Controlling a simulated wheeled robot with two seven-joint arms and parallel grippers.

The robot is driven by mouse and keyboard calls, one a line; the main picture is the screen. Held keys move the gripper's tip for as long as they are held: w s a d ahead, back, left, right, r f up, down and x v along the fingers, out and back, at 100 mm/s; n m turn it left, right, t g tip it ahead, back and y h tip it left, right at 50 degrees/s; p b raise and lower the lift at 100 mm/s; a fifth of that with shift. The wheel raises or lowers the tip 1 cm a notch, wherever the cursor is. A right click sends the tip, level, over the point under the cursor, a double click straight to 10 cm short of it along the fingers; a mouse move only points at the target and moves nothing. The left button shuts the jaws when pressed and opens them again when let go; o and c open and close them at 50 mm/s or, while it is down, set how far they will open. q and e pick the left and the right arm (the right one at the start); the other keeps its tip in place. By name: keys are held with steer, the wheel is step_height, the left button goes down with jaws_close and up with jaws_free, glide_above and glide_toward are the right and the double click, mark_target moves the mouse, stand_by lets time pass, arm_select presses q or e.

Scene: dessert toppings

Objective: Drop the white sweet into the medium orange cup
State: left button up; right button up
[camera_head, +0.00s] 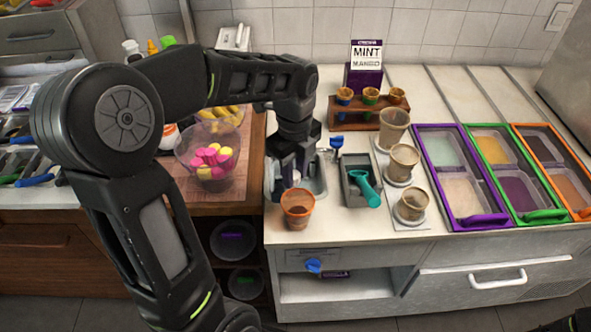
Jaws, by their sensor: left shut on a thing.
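My left gripper (292,180) points down just above and behind the orange cup (297,213), which stands upright at the counter's front left edge. The gripper is shut on a small whitish thing between its fingers, most likely the white sweet (296,177); the fingers hide most of it. The cup is translucent orange and its mouth faces up. My right gripper does not show; only a dark piece is at the bottom right corner.
A grey bin with a teal scoop (367,189) stands right of the cup. Several beige-filled cups (403,163) stand beyond it. Lidded topping tubs (464,194) fill the right counter.

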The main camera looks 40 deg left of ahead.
mark_target(294, 190)
arm_select(q)
steer(key=shift+f+b, duration=2.3)
steer(key=shift+f, duration=0.65)
steer(key=o, duration=1)
steer(key=shift+o, duration=0.2)
steer(key=shift+r, duration=0.15)
step_height(294, 190, up, 8)
steer(key=shift+f+b, duration=0.2)
steer(key=shift+b, duration=0.15)
